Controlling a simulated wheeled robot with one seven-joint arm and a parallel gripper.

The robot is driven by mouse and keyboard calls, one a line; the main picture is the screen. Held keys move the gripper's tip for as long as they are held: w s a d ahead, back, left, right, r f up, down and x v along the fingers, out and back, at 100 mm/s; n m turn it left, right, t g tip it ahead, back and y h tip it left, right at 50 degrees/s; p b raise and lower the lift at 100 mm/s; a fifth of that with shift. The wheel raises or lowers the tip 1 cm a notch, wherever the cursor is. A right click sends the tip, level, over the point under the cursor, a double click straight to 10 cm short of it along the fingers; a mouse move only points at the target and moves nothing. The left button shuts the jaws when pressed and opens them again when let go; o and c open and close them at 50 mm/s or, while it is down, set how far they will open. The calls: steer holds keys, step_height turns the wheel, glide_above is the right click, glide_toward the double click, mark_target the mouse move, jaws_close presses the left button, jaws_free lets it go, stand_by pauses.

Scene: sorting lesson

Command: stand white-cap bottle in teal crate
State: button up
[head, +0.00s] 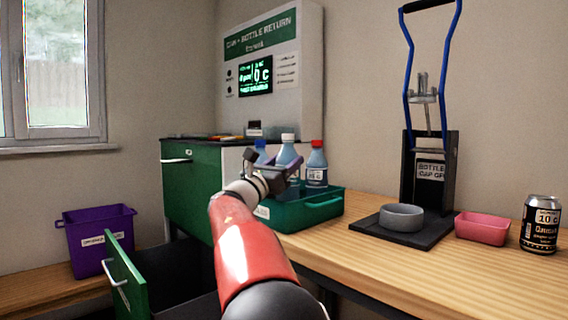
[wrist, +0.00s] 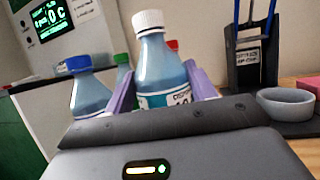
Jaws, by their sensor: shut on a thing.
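The white-cap bottle (head: 287,152) is light blue and looks upright at the teal crate (head: 322,208). In the wrist view the same bottle (wrist: 161,62) stands between the purple fingers, tilted slightly in the picture. My gripper (head: 276,165) is shut on it; the gripper also shows in the wrist view (wrist: 162,84). The bottle's base is hidden behind my gripper and the crate wall, so I cannot tell whether it touches the crate floor. A red-cap bottle (head: 317,165) stands in the crate at the right. A blue-cap bottle (wrist: 88,92) is to the left.
A green-cap bottle (wrist: 123,66) shows behind in the wrist view. The wooden counter (head: 420,268) also holds a grey bowl (head: 401,218), a capping press (head: 430,180), a pink tray (head: 482,229) and a black can (head: 541,225). A purple bin (head: 97,240) stands at the lower left by an open green drawer (head: 126,275).

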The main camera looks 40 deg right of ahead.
steer(key=o, duration=1)
steer(key=shift+c, duration=0.2)
steer(key=shift+r+p, duration=0.35)
steer(key=v, duration=1.2)
steer(key=shift+r+b, duration=0.2)
steer(key=shift+b, duration=0.25)
